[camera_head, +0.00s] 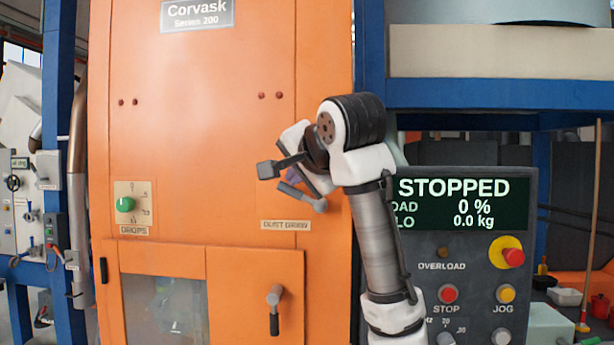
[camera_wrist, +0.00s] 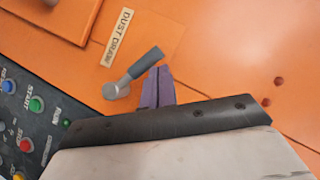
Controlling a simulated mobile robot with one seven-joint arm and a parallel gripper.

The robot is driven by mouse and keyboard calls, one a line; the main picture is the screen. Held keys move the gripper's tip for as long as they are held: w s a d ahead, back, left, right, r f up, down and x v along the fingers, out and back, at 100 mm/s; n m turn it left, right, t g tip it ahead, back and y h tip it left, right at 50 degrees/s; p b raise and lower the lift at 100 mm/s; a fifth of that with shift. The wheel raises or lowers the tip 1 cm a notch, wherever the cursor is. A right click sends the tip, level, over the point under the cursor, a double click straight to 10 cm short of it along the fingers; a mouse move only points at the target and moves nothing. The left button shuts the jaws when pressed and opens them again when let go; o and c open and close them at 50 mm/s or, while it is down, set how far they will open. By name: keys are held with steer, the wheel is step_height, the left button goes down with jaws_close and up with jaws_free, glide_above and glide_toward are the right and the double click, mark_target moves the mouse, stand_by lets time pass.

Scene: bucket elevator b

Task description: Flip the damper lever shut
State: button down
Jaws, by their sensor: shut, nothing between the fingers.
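The damper lever (camera_head: 303,196) is a short grey handle on a round pivot, mounted on the orange housing just above a label reading DUST DRAW (camera_head: 285,225). In the head view its handle slants up and left from the pivot. In the wrist view the lever (camera_wrist: 134,74) lies beside the fingertips, its darker grip end close to them. My gripper (camera_wrist: 157,72) has its purple fingers shut together with nothing between them. I cannot tell whether they touch the lever. In the head view my gripper (camera_head: 294,176) is partly hidden by my wrist.
A door latch handle (camera_head: 274,308) sits below on the orange door. A green knob (camera_head: 125,204) labelled DROPS is at left. The control panel (camera_head: 462,250) at right reads STOPPED, with several buttons. A blue steel frame (camera_head: 372,80) stands beside the housing.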

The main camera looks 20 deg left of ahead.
mark_target(280, 190)
steer(key=shift+s+a+f, duration=0.1)
steer(key=shift+a+f, duration=0.4)
steer(key=shift+a, duration=0.1)
steer(key=shift+s+a+f+b, duration=0.15)
steer(key=shift+a+f+b, duration=0.3)
steer(key=shift+f+b, duration=0.25)
steer(key=shift+r, duration=0.1)
